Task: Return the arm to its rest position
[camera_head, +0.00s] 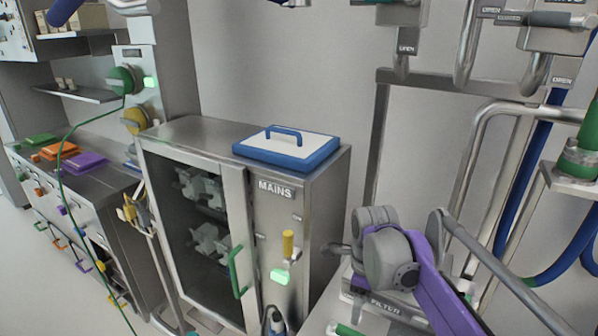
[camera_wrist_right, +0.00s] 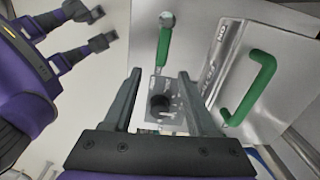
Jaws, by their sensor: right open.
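My right gripper (camera_wrist_right: 159,76) is open and empty in the wrist view, its two dark fingers apart. Between and beyond them lies a grey plate (camera_wrist_right: 160,88) with a dark round part; no contact shows. My left gripper (camera_wrist_right: 102,28) is at the upper left of the wrist view, its two dark fingers spread with nothing between them. In the head view a purple arm link of mine with a grey joint is at the lower right, over the unit marked FILTER (camera_head: 385,305). I cannot make out fingertips there.
A steel cabinet marked MAINS (camera_head: 275,220) has a glass door with a green handle (camera_head: 239,272). A blue and white lid (camera_head: 287,147) lies on top. Pipes (camera_head: 480,170) and blue hoses (camera_head: 520,190) crowd the right. A drawer bench (camera_head: 75,180) stands left, with clear floor before it.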

